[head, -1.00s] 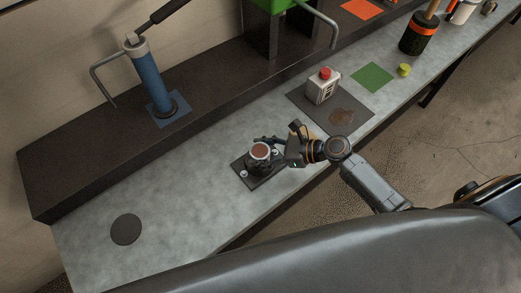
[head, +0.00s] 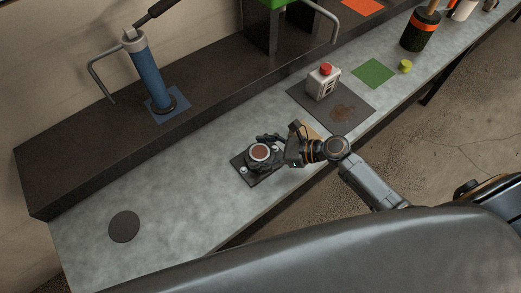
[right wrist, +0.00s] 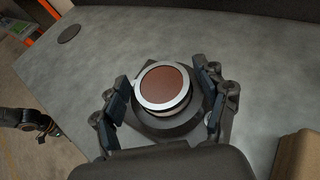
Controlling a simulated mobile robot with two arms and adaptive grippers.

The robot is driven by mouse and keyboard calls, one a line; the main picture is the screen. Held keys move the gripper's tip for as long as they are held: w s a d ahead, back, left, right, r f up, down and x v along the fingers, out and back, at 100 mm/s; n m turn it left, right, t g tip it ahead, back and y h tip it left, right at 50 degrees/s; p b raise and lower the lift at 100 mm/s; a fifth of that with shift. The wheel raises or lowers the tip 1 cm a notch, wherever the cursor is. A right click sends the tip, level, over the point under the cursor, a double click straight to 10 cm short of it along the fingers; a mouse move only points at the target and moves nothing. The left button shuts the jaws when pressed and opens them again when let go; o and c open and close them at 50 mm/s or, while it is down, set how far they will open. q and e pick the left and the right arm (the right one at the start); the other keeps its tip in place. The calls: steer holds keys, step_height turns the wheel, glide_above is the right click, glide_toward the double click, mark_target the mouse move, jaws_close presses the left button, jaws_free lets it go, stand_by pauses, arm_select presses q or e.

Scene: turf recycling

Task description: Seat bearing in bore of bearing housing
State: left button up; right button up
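The bearing (head: 260,152) is a pale metal ring with a reddish-brown face. It also shows in the right wrist view (right wrist: 163,87), with part of its pale side visible above the dark bearing housing (right wrist: 190,126). The housing is on the bench, on a dark plate (head: 243,174). The bearing sits at the bore; how deep it goes is hidden. My right gripper (right wrist: 163,80) has its fingers on both sides of the bearing, with narrow gaps, so it looks open. A dark jointed part at the left edge of the right wrist view seems to be my left gripper (right wrist: 47,127), away from the housing.
A blue press (head: 153,80) stands on the raised dark ledge behind. A dark disc (head: 124,227) lies at the left. The bench between disc and housing is clear.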

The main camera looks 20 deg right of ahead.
stand_by(0.3)
steer(key=v, duration=1.2)
steer(key=shift+f, duration=0.1)
